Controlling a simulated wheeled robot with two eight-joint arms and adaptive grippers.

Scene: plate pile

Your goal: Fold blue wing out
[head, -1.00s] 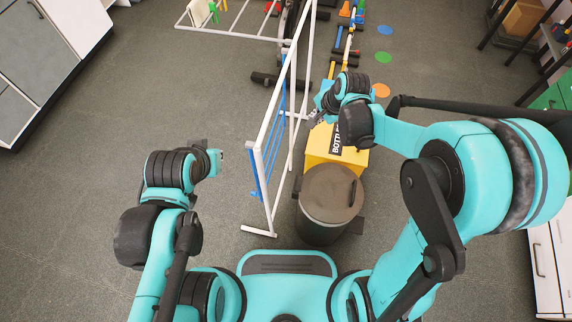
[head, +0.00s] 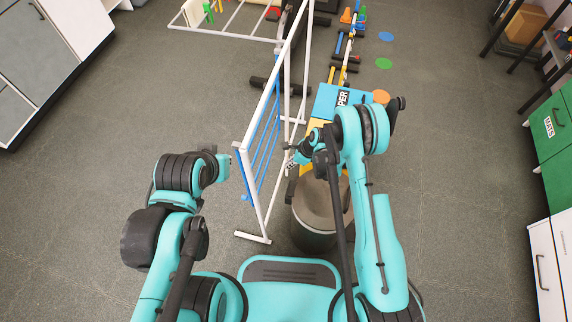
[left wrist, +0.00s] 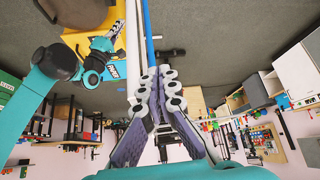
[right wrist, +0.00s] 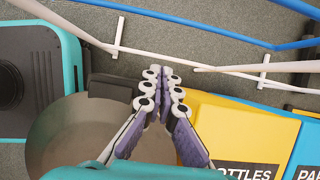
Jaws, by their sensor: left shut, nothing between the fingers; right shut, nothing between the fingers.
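The blue wing (head: 264,140) is a set of blue bars hanging down close along the left side of the white rack frame (head: 247,190). A blue bar (left wrist: 150,40) runs just beyond the fingertips in the left wrist view. My left gripper (head: 224,162) is shut and empty, left of the wing and apart from it; its fingers (left wrist: 158,78) also show. My right gripper (head: 290,163) is shut and empty on the rack's right side, above the bin. In the right wrist view its fingertips (right wrist: 164,78) are close to a white bar, with the blue bar (right wrist: 190,17) farther off.
A round grey bin (head: 314,215) stands close to the rack's right side. Yellow and blue boxes (head: 326,98) stand behind it. Another white rack (head: 235,33) is at the back. The floor (head: 150,110) left of the blue wing is clear.

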